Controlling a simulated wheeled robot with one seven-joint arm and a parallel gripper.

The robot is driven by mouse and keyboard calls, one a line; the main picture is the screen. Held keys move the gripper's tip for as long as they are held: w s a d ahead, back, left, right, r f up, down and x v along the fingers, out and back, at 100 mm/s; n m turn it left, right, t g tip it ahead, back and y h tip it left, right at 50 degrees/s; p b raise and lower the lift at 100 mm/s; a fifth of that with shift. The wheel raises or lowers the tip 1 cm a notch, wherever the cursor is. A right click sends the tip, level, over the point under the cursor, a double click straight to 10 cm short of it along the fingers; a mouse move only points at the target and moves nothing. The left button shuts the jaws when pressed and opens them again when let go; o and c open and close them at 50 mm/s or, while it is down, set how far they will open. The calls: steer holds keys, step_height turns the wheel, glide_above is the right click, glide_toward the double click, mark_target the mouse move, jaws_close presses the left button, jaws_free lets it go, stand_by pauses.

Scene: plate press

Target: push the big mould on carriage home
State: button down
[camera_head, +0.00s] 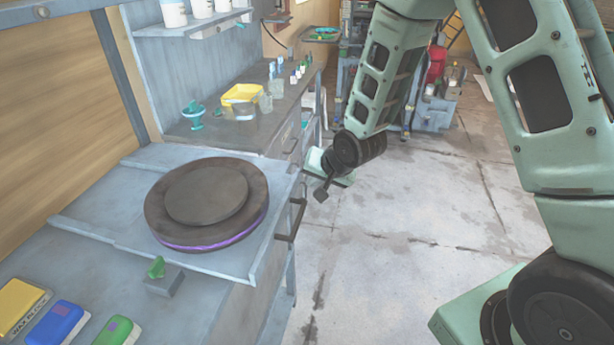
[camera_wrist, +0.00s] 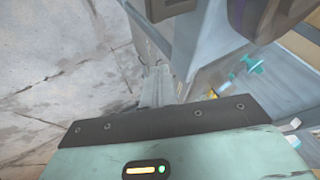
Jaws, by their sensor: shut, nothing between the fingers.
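The big mould (camera_head: 207,200) is a dark round disc with a smaller raised disc on top and a purple band round its lower edge. It lies flat on the grey carriage (camera_head: 262,262), a slab with a dark bar handle (camera_head: 291,214) on its right edge. Part of the mould also shows at the upper right of the wrist view (camera_wrist: 275,14). My gripper (camera_head: 322,193) is shut and empty, beyond the handle in the head view, over the floor side of the bench and apart from the mould. Its shut fingers show in the wrist view (camera_wrist: 157,86).
A green-knobbed block (camera_head: 160,277) sits before the mould. Yellow, blue (camera_head: 56,325) and green blocks lie at lower left. The bench behind holds a teal stand (camera_head: 194,115), a yellow tray (camera_head: 242,97) and small bottles. Floor (camera_head: 390,265) to the right is clear.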

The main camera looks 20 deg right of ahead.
steer(key=shift+w+a, duration=0.55)
steer(key=shift+a, duration=0.25)
steer(key=shift+w+a, duration=0.1)
